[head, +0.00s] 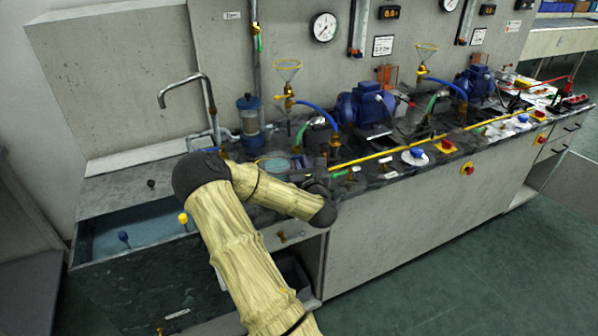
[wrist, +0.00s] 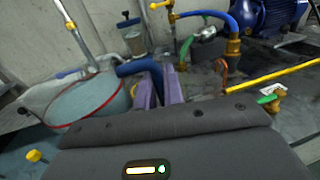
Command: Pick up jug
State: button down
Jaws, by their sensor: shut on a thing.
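The jug (wrist: 92,101) is a pale, see-through vessel with a red line around it and a blue-green inside, at the left of the wrist view. In the head view its round top (head: 274,165) shows beyond my arm, which hides most of it. A dark blue handle (wrist: 138,68) runs from the jug to my gripper (wrist: 160,88). The purple fingers are close together with the handle between them; the exact contact is partly hidden. In the head view my gripper (head: 302,164) is just right of the jug. Whether the jug's base touches the worktop is hidden.
A sink (head: 140,225) with a bent tap (head: 186,88) lies to the left. Behind stand a blue-capped cylinder (head: 249,120), a funnel (head: 287,70) and a blue pump (head: 364,106). A yellow pipe (head: 390,153) runs along the worktop to the right.

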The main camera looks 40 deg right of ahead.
notch_tip(320, 180, up, 7)
jog(key=shift+p, duration=0.3)
